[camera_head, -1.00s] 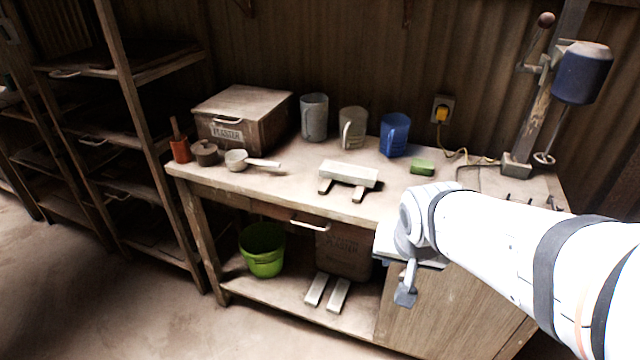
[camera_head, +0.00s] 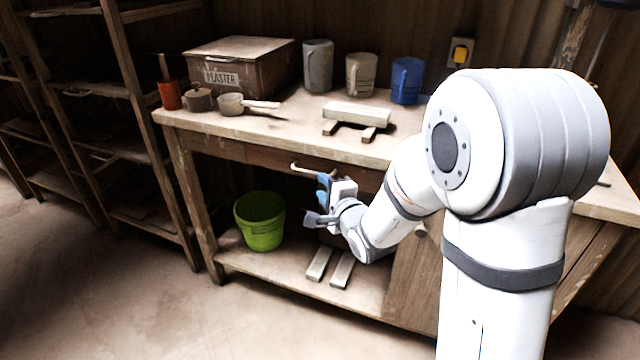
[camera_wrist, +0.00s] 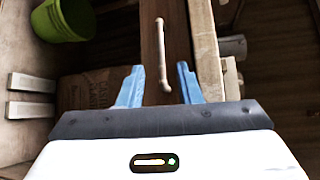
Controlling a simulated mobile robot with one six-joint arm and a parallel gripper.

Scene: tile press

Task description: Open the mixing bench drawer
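The mixing bench drawer (camera_head: 262,157) is under the bench top in the head view, its front looking flush with the frame. Its pale bar handle (camera_head: 303,169) is partly hidden by my gripper (camera_head: 325,181). The wrist view shows the brown drawer front (camera_wrist: 180,25) and the handle (camera_wrist: 161,48) running up the picture. My gripper (camera_wrist: 158,76) is open there, its two blue fingers apart. The handle's near end appears between the fingertips, with a gap on each side. I see no contact, and the exact depth between fingers and handle is hard to tell.
The bench top (camera_head: 285,128) overhangs the drawer and runs close beside the right finger in the wrist view. A green bucket (camera_head: 260,222) and pale bars (camera_head: 319,264) sit on the lower shelf.

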